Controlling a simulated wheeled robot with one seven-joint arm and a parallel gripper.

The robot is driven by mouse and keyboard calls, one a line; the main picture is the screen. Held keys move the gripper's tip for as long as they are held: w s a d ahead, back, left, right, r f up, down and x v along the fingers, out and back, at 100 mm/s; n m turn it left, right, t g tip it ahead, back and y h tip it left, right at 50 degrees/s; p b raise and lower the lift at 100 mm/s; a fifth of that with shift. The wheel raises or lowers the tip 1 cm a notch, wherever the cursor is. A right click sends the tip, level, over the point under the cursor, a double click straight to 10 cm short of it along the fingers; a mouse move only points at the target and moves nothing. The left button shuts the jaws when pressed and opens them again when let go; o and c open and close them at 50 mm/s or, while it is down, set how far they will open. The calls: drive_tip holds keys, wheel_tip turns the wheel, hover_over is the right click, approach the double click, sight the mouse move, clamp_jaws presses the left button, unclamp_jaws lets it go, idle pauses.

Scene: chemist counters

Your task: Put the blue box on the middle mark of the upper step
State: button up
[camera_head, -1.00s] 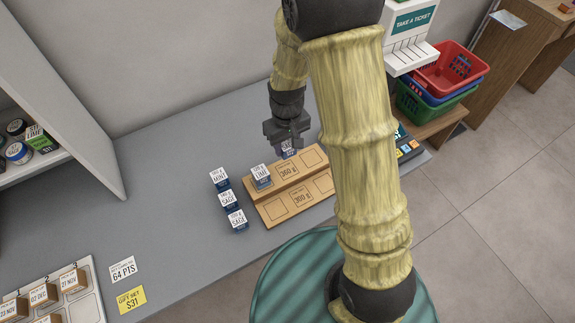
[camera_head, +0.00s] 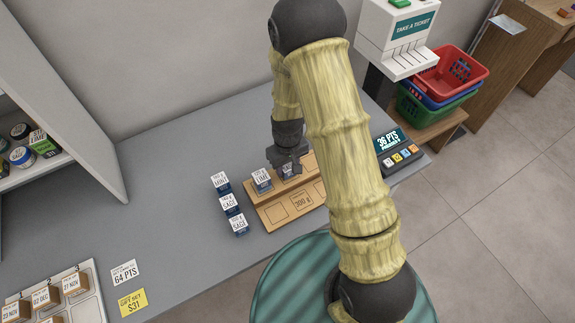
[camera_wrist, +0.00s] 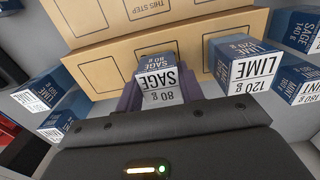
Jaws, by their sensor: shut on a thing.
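The blue box (camera_wrist: 158,75), with a white label reading SAGE 80 g, is between the fingers of my gripper (camera_wrist: 158,92) in the wrist view. In the head view the gripper (camera_head: 287,160) points down at the upper step of the wooden stand (camera_head: 254,196), with the box (camera_head: 287,172) partly hidden below it. The box is over the middle mark, beside a blue LIME 120 g box (camera_head: 261,181) on the left mark. I cannot tell whether the held box touches the step. The lower step (camera_head: 277,212) shows no boxes in its visible part.
Blue MINT (camera_head: 220,183) and SAGE boxes (camera_head: 231,205) stand in a row left of the stand. More blue boxes (camera_wrist: 40,92) show at the wrist view's left. A keypad display (camera_head: 396,148) is at right. Grey counter (camera_head: 170,210) is clear farther left.

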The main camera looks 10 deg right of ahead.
sight(288, 165)
drive_tip(key=shift+f, duration=0.2)
drive_tip(key=shift+f, duration=0.2)
drive_tip(key=o, duration=1.1)
drive_tip(key=shift+r, duration=0.1)
wheel_tip(288, 165, up, 12)
drive_tip(key=b, duration=0.1)
drive_tip(key=shift+r, duration=0.1)
drive_tip(key=shift+d, duration=0.1)
